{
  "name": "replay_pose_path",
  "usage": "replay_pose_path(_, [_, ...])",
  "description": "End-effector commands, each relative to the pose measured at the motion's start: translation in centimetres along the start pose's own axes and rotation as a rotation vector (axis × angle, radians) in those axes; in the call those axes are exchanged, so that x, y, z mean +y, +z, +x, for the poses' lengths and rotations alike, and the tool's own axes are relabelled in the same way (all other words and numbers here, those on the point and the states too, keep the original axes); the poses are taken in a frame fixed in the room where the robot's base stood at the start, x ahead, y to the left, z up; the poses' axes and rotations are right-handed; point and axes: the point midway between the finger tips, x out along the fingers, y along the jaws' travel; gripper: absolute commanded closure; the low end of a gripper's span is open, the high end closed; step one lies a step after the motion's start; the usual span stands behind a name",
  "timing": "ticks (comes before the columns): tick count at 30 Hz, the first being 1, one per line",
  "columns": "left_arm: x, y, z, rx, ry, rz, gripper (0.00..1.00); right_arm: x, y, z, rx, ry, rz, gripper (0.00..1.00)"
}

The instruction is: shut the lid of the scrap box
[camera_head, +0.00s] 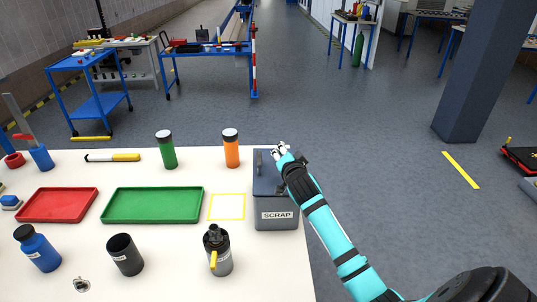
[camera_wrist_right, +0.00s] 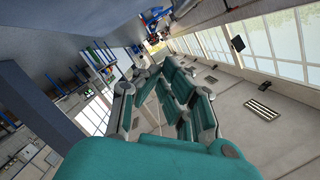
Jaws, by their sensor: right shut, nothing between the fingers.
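The scrap box (camera_head: 276,221) is a dark grey box with a white SCRAP label, standing at the table's right edge. Its blue-grey lid (camera_head: 266,184) appears to lie flat over the top, with a small handle-like strip near its far left. My right arm partly covers the lid's right side, so I cannot tell whether it is fully seated. My right gripper (camera_head: 281,150) is shut and empty, over the box's far edge; contact with the lid cannot be told. The right wrist view shows the gripper (camera_wrist_right: 160,70) but no box. My left gripper is not in view.
On the white table, an orange-bodied bottle (camera_head: 231,150) and a green one (camera_head: 166,152) stand left of the box. A green tray (camera_head: 152,218) and a red tray (camera_head: 58,218) lie further left. Open floor is right of the table.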

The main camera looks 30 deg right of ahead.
Motion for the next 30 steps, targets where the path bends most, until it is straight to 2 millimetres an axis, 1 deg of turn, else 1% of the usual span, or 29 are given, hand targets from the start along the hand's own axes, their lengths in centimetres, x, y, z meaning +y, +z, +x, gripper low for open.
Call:
replay_pose_path(1, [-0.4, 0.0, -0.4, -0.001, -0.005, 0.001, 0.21, -0.2, -0.2, 1.0, 0.001, 0.002, -0.001, 1.0])
replay_pose_path(3, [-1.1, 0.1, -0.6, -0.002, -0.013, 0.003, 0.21, -0.1, -0.2, 2.1, 0.001, 0.001, -0.002, 1.0])
replay_pose_path(6, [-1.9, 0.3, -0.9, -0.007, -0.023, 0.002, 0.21, -0.1, 1.9, 2.3, -0.004, 0.002, 0.002, 1.0])
replay_pose_path(8, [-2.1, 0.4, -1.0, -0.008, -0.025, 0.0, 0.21, -0.1, 2.6, 2.5, -0.003, 0.001, 0.0, 1.0])
replay_pose_path(13, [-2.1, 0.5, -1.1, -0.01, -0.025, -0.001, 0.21, 0.0, 3.7, 2.8, -0.001, 0.0, 0.0, 1.0])
replay_pose_path(19, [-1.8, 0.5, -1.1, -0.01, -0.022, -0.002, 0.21, 0.0, 4.0, 2.9, -0.001, -0.001, 0.001, 1.0])
replay_pose_path(24, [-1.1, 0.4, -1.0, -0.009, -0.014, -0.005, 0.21, 0.0, 4.0, 2.9, -0.001, 0.0, 0.0, 1.0])
replay_pose_path(30, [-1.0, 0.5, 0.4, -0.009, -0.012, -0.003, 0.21, 0.4, 5.6, 3.2, -0.001, 0.015, -0.055, 1.0])
